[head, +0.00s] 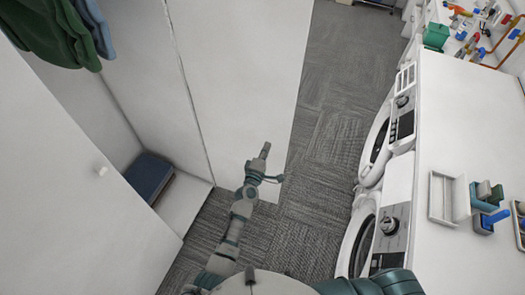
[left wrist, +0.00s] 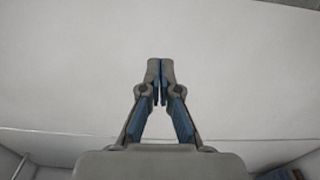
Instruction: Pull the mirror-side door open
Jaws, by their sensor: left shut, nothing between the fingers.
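Beside an open compartment is a wide white panel (head: 235,70), which looks like another door. No mirror surface shows, so I cannot tell which door is the mirror-side one. My left gripper (head: 263,152) is shut and empty, in front of that panel near its right edge. In the left wrist view its closed fingertips (left wrist: 160,66) point at a plain white surface (left wrist: 80,70). Whether they touch it is unclear. My right gripper is out of view.
The compartment holds hanging green clothes (head: 55,30) and a dark blue box (head: 149,176). Front-loading machines (head: 372,225) stand at right under a white counter (head: 465,130) with small items. Grey carpet (head: 330,120) between panel and machines is clear.

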